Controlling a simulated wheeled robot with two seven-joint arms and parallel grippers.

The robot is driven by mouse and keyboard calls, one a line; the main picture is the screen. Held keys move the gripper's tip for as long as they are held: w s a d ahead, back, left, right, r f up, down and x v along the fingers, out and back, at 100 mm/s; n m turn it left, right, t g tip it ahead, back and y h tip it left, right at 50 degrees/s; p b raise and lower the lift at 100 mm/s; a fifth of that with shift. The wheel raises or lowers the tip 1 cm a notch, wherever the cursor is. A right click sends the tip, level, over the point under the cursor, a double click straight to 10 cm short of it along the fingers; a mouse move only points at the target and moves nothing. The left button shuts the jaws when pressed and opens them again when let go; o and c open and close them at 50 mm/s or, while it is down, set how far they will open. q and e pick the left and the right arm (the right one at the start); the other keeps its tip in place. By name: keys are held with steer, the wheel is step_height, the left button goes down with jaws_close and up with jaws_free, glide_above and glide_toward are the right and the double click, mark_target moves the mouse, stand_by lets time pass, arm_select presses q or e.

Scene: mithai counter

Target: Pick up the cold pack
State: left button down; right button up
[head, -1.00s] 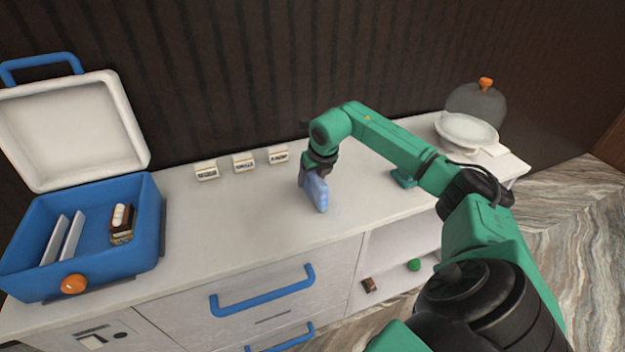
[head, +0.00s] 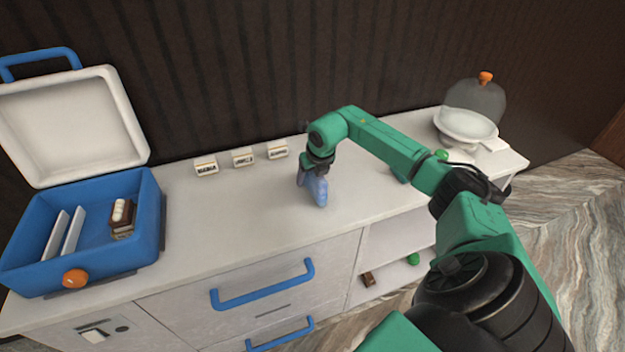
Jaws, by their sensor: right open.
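The cold pack (head: 318,190) is a light blue slab standing upright on the white counter, near the middle of the head view. My right gripper (head: 316,172) is right above it, pointing down, with its fingers at the pack's upper part. The jaws are open around or beside the pack; the wrist hides the exact contact. My left gripper is not in view.
An open blue cool box (head: 150,225) with white dividers and a small brown item stands at left. Several small label cards (head: 243,157) line the back. A white bowl (head: 466,126) and a glass dome (head: 476,97) stand at right. Blue-handled drawers (head: 262,290) are below.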

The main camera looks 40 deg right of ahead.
jaws_close()
steer(key=shift+r, duration=0.1)
steer(key=shift+r+p, duration=0.25)
steer(key=shift+p, duration=0.1)
steer(key=shift+r, duration=0.4)
step_height(320, 180, up, 8)
steer(key=shift+w+r+b, duration=0.1)
steer(key=shift+b, duration=0.9)
step_height(320, 180, up, 11)
